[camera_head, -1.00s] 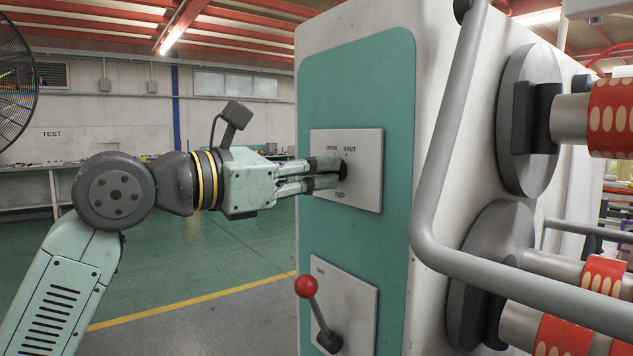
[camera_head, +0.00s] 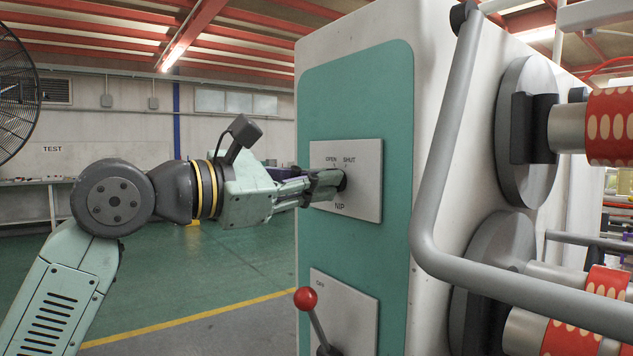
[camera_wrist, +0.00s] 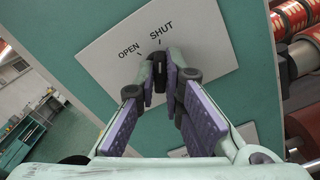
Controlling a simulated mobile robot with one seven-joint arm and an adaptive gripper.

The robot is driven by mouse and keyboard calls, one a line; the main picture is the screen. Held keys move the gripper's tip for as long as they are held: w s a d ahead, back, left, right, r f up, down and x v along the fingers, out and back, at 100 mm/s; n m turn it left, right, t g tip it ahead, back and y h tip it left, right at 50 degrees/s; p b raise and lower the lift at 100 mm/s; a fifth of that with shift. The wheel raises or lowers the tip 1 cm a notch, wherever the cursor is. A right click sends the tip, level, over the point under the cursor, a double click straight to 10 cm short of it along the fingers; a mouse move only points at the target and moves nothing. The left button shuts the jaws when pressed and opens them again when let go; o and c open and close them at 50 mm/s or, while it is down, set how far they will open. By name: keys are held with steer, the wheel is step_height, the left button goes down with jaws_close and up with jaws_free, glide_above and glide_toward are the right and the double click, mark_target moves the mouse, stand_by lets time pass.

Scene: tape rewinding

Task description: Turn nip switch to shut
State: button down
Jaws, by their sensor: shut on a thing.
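The nip switch (camera_wrist: 158,72) is a small black knob on a white plate (camera_head: 362,199) marked OPEN, SHUT and NIP. My gripper (camera_head: 336,182) is shut on the knob, with one finger on each side. The fingers reach it from the left in the head view and appear rolled, one higher than the other. In the wrist view, the knob shows between the fingertips (camera_wrist: 160,80), and its upper end lies close to the SHUT tick. Its exact angle is hard to tell because the fingers hide much of it.
Below the plate is a second white plate (camera_head: 352,310) with a red-balled lever (camera_head: 306,299). A bent grey rail (camera_head: 432,180) and rollers with red patterned tape (camera_head: 609,125) stand at the right. The floor at the left is open.

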steer(key=c, duration=1.7)
jaws_free()
steer(key=v, duration=1.2)
